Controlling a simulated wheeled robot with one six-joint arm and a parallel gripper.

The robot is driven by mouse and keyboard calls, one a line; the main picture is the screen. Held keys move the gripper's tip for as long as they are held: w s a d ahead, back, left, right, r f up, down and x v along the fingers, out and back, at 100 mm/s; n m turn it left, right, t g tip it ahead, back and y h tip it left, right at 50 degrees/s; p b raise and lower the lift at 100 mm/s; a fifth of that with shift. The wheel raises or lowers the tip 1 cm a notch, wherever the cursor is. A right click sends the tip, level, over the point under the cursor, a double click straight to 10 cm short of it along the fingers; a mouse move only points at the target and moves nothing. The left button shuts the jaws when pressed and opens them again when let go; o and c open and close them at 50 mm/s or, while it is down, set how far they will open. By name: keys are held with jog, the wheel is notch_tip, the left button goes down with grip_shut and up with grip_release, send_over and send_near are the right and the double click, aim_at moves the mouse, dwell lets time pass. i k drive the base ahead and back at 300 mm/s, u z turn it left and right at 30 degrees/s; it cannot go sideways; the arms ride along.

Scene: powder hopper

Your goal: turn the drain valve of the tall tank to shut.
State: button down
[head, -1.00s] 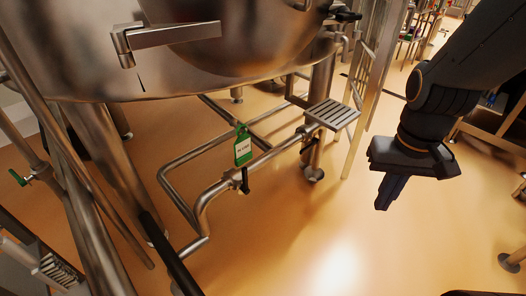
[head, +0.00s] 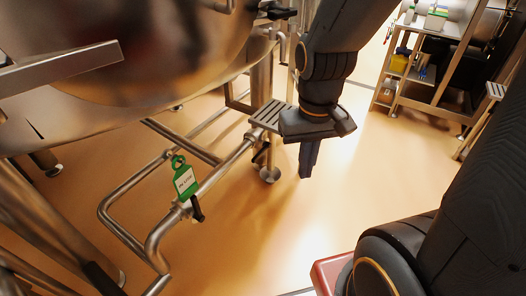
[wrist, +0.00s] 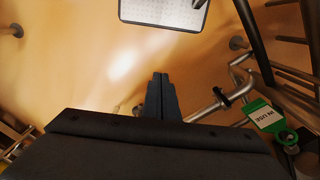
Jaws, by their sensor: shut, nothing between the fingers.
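A large polished steel tank (head: 120,60) fills the upper left of the head view; its top is out of frame. Below it, a steel drain pipe (head: 222,172) carries a valve with a small black handle (head: 197,209). A green tag (head: 185,180) hangs beside the handle. The tag also shows at the right of the wrist view (wrist: 266,117). I cannot tell from these frames whether this tank is the tall one. My gripper (head: 307,174) points down, shut and empty, right of the valve and apart from it. Its fingers show in the wrist view (wrist: 161,78).
A small slatted step (head: 268,115) stands out beside the pipe, close left of my gripper. A steel rack (head: 430,75) with a yellow container stands at the back right. Open floor (head: 345,200) lies below and right of my gripper.

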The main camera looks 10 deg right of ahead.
aim_at(267, 145)
jog(key=u, duration=2.05)
jog(key=k, duration=0.4)
jog(key=z, duration=1.75)
